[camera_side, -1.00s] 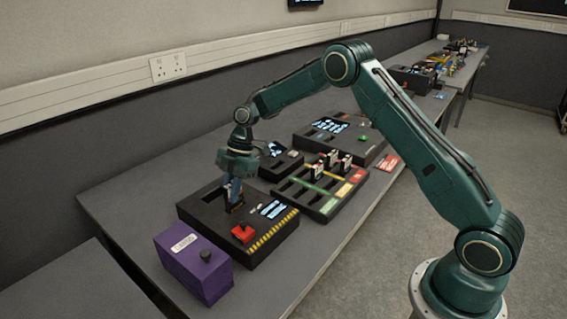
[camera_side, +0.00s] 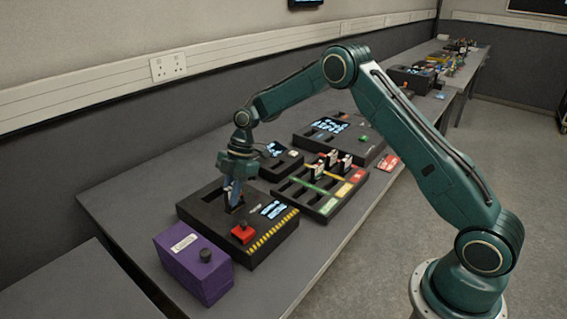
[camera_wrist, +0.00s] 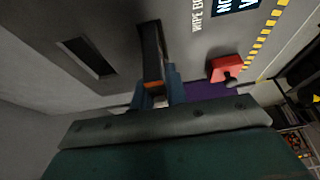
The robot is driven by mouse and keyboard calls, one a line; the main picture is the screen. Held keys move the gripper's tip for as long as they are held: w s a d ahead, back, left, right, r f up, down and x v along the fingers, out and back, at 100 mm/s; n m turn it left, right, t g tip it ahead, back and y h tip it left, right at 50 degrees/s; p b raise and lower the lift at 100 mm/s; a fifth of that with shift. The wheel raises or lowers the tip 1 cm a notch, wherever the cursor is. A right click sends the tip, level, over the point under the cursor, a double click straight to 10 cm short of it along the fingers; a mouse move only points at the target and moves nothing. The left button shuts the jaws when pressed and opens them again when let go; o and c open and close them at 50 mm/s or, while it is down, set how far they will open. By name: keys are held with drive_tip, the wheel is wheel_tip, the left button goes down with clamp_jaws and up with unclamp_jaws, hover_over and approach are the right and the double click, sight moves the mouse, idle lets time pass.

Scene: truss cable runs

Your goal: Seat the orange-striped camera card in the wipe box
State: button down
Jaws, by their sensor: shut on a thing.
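The wipe box (camera_side: 218,210) is a dark box near the table's front left, with yellow-black hazard edging, a red switch and a lit display. Its top also shows in the wrist view (camera_wrist: 195,60). My gripper (camera_side: 231,195) points down over a slot in its top.
A purple box (camera_side: 195,265) with a black knob stands close in front of the wipe box. A rack (camera_side: 318,205) with coloured stripes and several upright cards stands to the right. Other dark consoles (camera_side: 338,137) stand behind it.

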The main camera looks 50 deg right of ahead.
drive_tip(key=shift+f, duration=0.7)
idle(1.5)
drive_tip(key=c, duration=1)
unclamp_jaws()
drive_tip(key=shift+r, duration=0.1)
drive_tip(key=shift+r, duration=3.65)
